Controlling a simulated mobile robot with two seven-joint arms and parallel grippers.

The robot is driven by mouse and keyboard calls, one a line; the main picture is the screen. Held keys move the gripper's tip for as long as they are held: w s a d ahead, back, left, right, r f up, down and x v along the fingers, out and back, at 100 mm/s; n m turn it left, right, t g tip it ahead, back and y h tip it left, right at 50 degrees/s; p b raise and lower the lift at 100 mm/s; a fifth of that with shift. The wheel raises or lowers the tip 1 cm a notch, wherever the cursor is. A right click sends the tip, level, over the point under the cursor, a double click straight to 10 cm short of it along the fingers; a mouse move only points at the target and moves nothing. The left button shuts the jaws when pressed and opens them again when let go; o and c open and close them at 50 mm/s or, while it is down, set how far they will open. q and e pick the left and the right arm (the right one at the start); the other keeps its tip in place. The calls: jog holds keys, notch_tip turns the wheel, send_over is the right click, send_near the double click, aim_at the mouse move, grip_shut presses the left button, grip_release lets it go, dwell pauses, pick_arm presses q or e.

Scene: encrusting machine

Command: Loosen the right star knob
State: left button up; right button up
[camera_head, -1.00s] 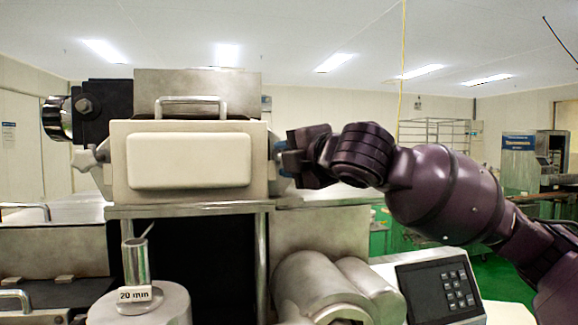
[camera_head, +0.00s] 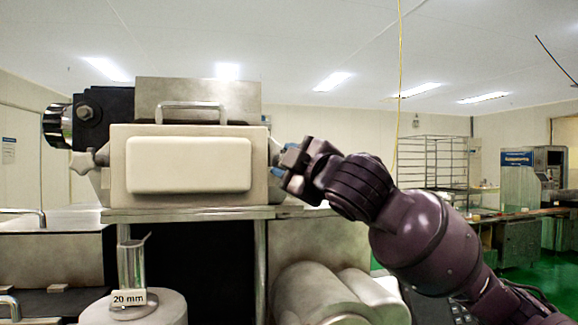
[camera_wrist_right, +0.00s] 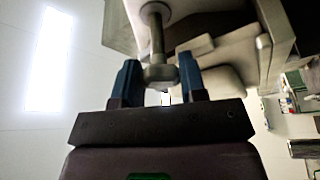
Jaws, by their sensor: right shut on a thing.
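The right star knob (camera_wrist_right: 160,74) is a pale metal knob on a shaft in the right wrist view. It sits between the blue fingers of my right gripper (camera_wrist_right: 160,82), which is shut on it. In the head view my right gripper (camera_head: 281,160) is at the right side of the cream machine housing (camera_head: 188,197), tilted, and hides most of this knob. The matching left star knob (camera_head: 83,162) stands free on the housing's left side. My left gripper is out of view.
A metal handle (camera_head: 190,104) tops the housing. A metal tube with a "20 mm" label (camera_head: 129,298) stands below left. Rounded metal covers (camera_head: 318,292) lie below my right arm. Open room with a wire rack (camera_head: 432,165) lies behind at right.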

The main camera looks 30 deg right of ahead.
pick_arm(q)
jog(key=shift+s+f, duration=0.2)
pick_arm(e)
jog(key=shift+f, duration=0.1)
jog(key=o, duration=0.6)
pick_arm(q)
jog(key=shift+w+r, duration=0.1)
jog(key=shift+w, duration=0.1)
pick_arm(e)
jog(key=shift+o, duration=0.2)
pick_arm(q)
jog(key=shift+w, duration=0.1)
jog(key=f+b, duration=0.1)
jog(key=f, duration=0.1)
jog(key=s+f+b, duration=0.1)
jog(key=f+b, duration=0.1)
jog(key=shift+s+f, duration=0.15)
pick_arm(e)
jog(key=a+v, duration=0.1)
jog(key=v, duration=0.9)
jog(key=shift+s+d, duration=0.4)
jog(key=shift+d, duration=0.1)
